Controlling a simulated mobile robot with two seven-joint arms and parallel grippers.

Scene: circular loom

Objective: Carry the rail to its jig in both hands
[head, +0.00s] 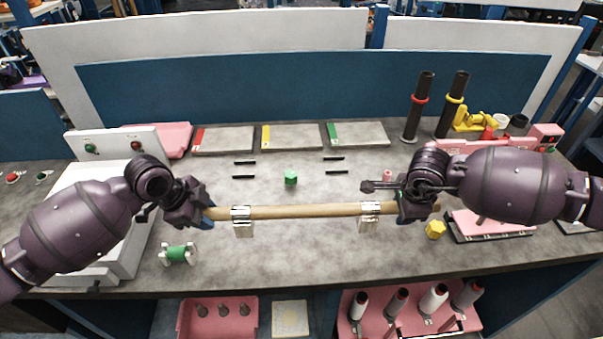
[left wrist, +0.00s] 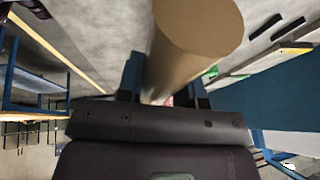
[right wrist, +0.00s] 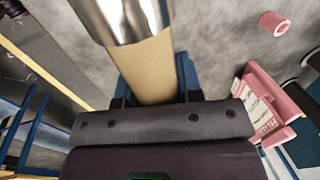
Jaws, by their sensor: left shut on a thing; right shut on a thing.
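The rail (head: 305,211) is a long, pale wooden rod lying level across the head view, above the front middle of the grey bench. My left gripper (head: 203,214) is shut on its left end, and my right gripper (head: 407,207) is shut near its right end. Shiny metal brackets (head: 242,221) (head: 369,216) are around or against the rail inside my grips; one also shows in the right wrist view (right wrist: 125,18). I cannot tell whether they belong to the rail or to the jig. The rail (left wrist: 195,45) also runs between the left wrist's fingers.
A green spool (head: 177,254) and a yellow piece (head: 435,229) lie near the front. Dark upright tubes (head: 418,105) stand at the back right.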

